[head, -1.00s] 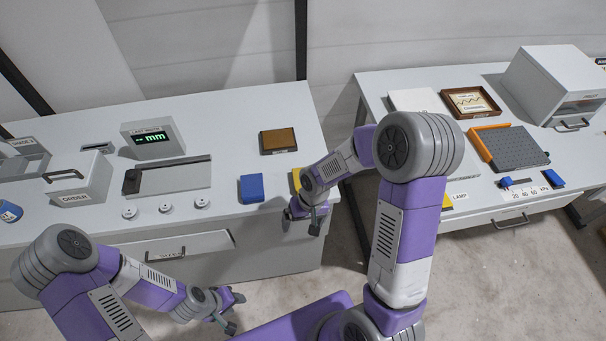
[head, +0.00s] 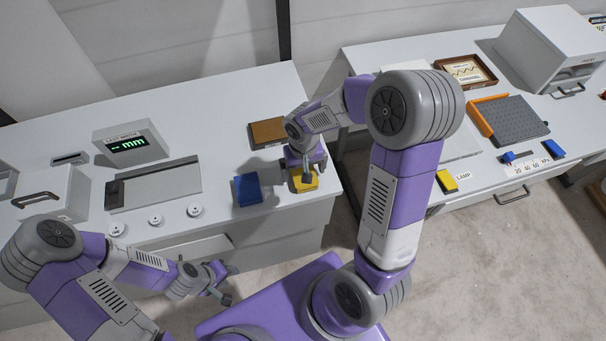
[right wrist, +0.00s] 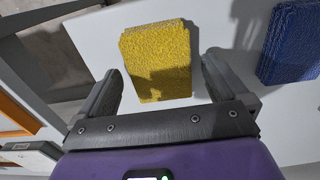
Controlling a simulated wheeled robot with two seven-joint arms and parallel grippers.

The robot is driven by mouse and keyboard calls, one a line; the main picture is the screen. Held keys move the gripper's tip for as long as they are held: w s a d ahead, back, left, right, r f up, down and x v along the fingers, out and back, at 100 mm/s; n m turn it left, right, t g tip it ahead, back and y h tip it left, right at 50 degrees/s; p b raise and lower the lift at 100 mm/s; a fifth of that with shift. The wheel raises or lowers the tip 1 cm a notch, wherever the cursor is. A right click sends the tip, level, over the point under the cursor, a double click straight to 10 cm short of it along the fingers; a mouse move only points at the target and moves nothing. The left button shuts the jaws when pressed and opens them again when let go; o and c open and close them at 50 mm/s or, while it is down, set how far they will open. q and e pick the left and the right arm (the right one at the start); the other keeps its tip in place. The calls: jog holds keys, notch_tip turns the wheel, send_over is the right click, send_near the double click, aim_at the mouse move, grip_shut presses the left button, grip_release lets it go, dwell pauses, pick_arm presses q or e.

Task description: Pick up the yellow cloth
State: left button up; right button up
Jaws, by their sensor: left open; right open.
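The yellow cloth (head: 298,185) is a thick folded pad lying at the right front of the left-hand table. In the right wrist view the yellow cloth (right wrist: 157,55) lies on the white surface ahead of and between the fingers. My right gripper (head: 309,172) is open above it and hides part of it. The right gripper (right wrist: 160,68) is empty, and its shadow falls on the cloth. My left gripper (head: 226,284) is open and empty, low in front of the table.
A blue cloth (head: 247,189) lies just left of the yellow one. A brown box (head: 267,133) stands behind them. A gap separates this table from the right-hand one, which holds a grey pegboard (head: 508,121).

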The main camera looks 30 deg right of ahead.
jog(key=shift+f, duration=0.7)
jog(key=c, duration=1)
jog(key=shift+o, duration=0.2)
jog(key=shift+r, duration=0.1)
notch_tip(320, 180, up, 10)
jog(key=p, duration=0.1)
jog(key=shift+p, duration=0.4)
